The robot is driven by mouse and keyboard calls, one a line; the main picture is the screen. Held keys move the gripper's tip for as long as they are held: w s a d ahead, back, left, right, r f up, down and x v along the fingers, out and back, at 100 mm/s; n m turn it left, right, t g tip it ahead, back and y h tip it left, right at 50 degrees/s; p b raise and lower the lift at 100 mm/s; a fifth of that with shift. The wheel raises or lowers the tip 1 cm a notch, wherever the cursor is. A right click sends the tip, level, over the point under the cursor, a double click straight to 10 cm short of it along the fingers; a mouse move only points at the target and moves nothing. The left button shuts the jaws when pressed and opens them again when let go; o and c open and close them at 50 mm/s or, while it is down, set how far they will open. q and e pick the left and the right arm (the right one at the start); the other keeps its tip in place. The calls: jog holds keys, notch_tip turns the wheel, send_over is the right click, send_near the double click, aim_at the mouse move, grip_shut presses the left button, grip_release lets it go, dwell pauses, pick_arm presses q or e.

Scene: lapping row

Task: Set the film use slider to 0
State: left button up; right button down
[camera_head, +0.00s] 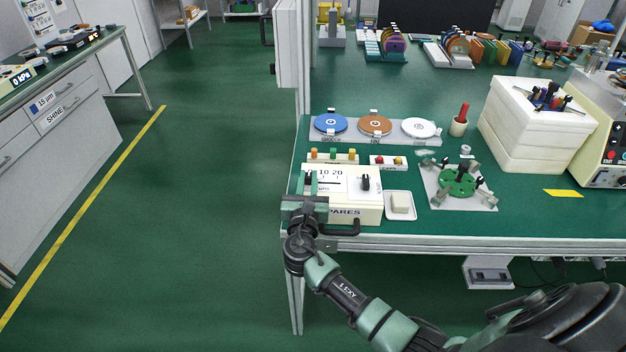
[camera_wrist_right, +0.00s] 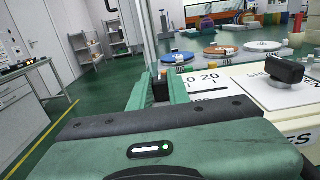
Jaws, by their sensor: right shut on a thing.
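The white box with the film use scale (camera_head: 345,205) stands at the table's front left corner, marked "10 20" on top and "PARES" on its front. My right gripper (camera_head: 310,180) is over the left end of this scale, its fingers pointing away from me. My left gripper is not in view.
A black knob (camera_head: 366,183) stands on the box's right part, and a black handle (camera_head: 342,230) is on its front. A small white dish (camera_head: 400,205) and a green fixture (camera_head: 458,182) lie to the right. Colored discs (camera_head: 375,125) are behind. The floor to the left is free.

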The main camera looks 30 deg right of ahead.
jog(key=c, duration=1.3)
grip_release()
jog(key=shift+w+a, duration=0.15)
jog(key=shift+a, duration=0.1)
jog(key=shift+s+a, duration=0.1)
jog(key=shift+s, duration=0.2)
jog(key=v, duration=0.7)
jog(key=shift+s+a, duration=0.1)
jog(key=shift+s, duration=0.05)
